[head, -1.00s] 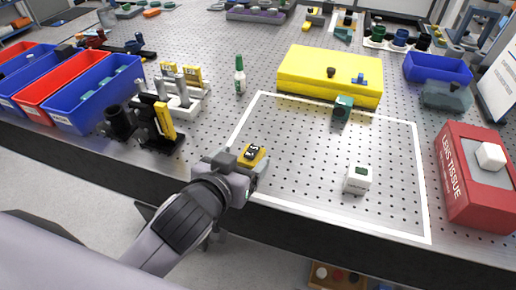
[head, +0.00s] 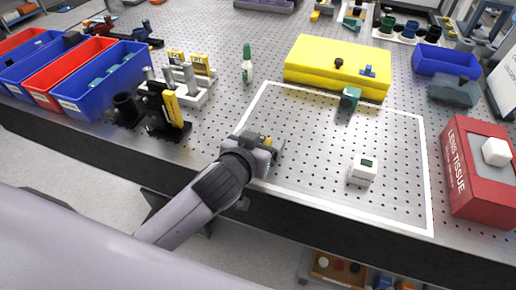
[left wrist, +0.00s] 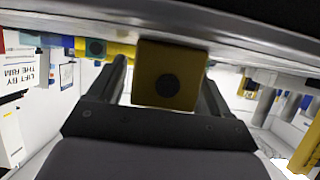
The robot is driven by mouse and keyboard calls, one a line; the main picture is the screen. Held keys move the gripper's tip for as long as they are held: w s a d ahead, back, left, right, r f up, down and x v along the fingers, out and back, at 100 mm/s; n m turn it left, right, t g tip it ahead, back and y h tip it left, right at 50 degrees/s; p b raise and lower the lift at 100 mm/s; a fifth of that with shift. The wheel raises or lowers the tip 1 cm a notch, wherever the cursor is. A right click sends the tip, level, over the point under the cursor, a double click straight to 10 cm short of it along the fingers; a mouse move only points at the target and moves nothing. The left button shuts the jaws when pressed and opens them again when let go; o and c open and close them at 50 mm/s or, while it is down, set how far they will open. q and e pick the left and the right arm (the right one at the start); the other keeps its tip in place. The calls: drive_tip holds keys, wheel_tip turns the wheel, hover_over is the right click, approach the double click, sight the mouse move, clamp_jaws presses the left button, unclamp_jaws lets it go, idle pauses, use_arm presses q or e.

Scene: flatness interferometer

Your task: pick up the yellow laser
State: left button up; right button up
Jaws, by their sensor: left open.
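The yellow laser (left wrist: 168,72) shows in the left wrist view as a yellow block with a dark round spot on its near face. It stands between the two fingers of my left gripper (head: 271,147), which is open, with one finger on each side. I cannot tell whether the fingers touch it. In the head view only a small yellow part of the laser (head: 267,141) shows past the gripper, near the left side of the white outlined area. My right gripper is not in view.
A small white box (head: 363,171) and a green block (head: 349,99) are right of the gripper. A yellow case (head: 337,66) is behind, black mounts (head: 163,108) to the left, a red lens tissue box (head: 476,185) far right. The perforated tabletop between is mostly clear.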

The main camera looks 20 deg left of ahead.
use_arm(q)
drive_tip(key=c, duration=1.3)
drive_tip(key=shift+r, duration=0.15)
clamp_jaws()
